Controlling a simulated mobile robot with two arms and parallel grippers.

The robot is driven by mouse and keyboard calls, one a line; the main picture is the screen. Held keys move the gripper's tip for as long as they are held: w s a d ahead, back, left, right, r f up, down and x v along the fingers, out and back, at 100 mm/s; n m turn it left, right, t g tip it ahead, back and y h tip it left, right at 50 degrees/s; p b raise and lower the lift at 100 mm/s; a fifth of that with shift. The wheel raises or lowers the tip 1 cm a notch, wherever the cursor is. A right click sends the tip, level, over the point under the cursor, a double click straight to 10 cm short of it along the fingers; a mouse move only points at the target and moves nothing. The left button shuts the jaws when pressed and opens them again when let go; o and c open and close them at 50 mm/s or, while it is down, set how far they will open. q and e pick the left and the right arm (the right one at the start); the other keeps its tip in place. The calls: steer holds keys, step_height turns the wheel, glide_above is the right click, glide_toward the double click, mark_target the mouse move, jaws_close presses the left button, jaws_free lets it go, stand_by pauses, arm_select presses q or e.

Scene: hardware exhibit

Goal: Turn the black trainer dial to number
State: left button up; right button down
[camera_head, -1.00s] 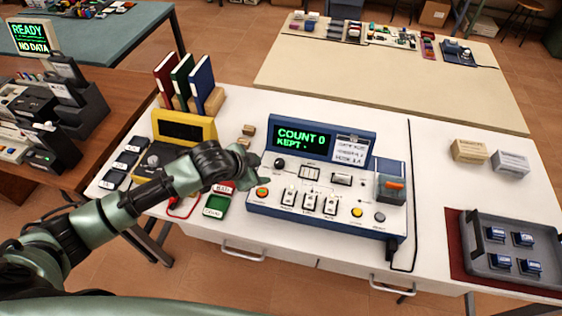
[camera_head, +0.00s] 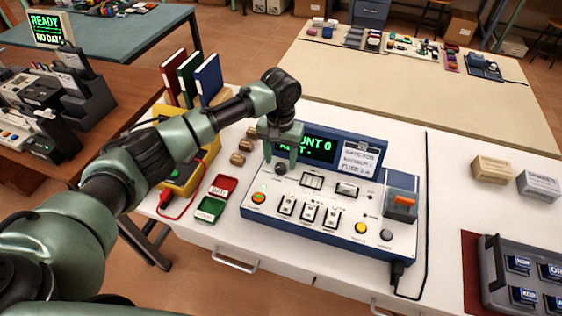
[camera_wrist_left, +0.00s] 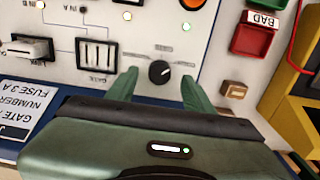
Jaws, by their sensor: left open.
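The black trainer dial (camera_head: 280,168) sits on the upper left of the blue-and-white trainer panel (camera_head: 330,238), below its screen. In the left wrist view the dial (camera_wrist_left: 159,71) is a round black knob with a pale pointer mark and small lettering around it, too small to read. My left gripper (camera_head: 280,160) is over the dial, pointing down. In the left wrist view my left gripper (camera_wrist_left: 158,84) is open, with one green finger on each side of the dial and a gap to it. The green screen (camera_head: 318,148) is partly hidden by my gripper. My right gripper is not in view.
Switches (camera_head: 308,212) and an orange rocker (camera_head: 404,201) are on the same panel. Books (camera_head: 207,80) stand behind. A grey tray (camera_head: 490,285) of blue blocks is at right.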

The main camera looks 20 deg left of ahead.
mark_target(281, 169)
arm_select(q)
steer(key=shift+f, duration=1.15)
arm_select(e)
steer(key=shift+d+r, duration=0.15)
arm_select(q)
steer(key=shift+c, duration=0.3)
jaws_close()
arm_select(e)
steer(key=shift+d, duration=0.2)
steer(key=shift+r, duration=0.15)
